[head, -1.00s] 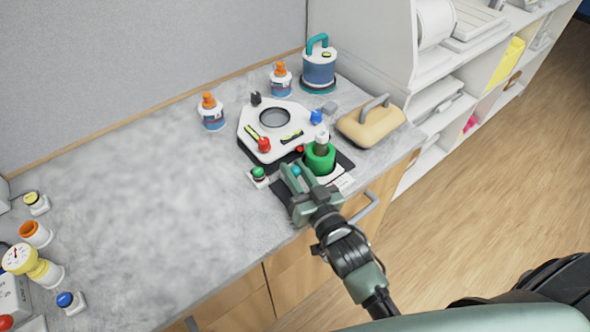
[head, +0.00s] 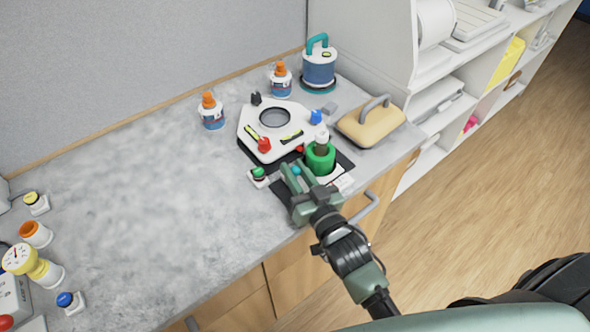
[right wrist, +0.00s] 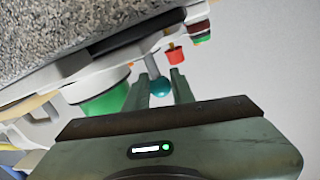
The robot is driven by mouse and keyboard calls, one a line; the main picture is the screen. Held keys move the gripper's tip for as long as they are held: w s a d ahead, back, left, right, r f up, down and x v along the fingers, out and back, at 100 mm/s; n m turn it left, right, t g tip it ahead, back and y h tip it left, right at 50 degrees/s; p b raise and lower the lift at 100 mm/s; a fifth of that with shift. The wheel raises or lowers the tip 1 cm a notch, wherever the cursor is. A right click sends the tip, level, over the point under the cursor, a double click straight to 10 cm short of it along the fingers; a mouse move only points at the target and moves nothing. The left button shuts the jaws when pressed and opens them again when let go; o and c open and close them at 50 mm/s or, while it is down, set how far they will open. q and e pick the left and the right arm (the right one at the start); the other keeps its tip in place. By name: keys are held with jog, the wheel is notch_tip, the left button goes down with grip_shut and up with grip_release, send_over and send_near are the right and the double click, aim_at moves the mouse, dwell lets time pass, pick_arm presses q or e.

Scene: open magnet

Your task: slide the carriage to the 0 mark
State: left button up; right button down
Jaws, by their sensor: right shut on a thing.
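The carriage appears to be the green round holder (head: 320,160) with a capped vial in it, on a dark base beside the white magnet body (head: 262,118). A teal ball knob (head: 296,171) on a grey stem sits left of the holder. My right gripper (head: 293,168) is shut on this knob; in the right wrist view the knob (right wrist: 161,88) shows between the two fingers, with the green holder (right wrist: 105,100) to its left. A white label strip (head: 342,183) lies at the base's right; its marks are too small to read. My left gripper is out of view.
A green button (head: 259,174) stands just left of the gripper. A beige block with a handle (head: 371,122), a blue canister (head: 319,70) and two orange-capped bottles (head: 211,112) stand around the magnet. The worktop's middle left is clear.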

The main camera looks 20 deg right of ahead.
jog(key=shift+d+r+p, duration=0.1)
jog(key=shift+r+p, duration=0.1)
jog(key=shift+p, duration=0.25)
jog(key=shift+f, duration=0.15)
jog(key=c, duration=1.5)
grip_release()
jog(key=s, duration=0.2)
jog(key=s+b, duration=0.1)
jog(key=s, duration=0.1)
jog(key=s+d+b, duration=0.1)
jog(key=s, duration=0.1)
jog(key=shift+s+d+f, duration=0.1)
jog(key=shift+s, duration=0.75)
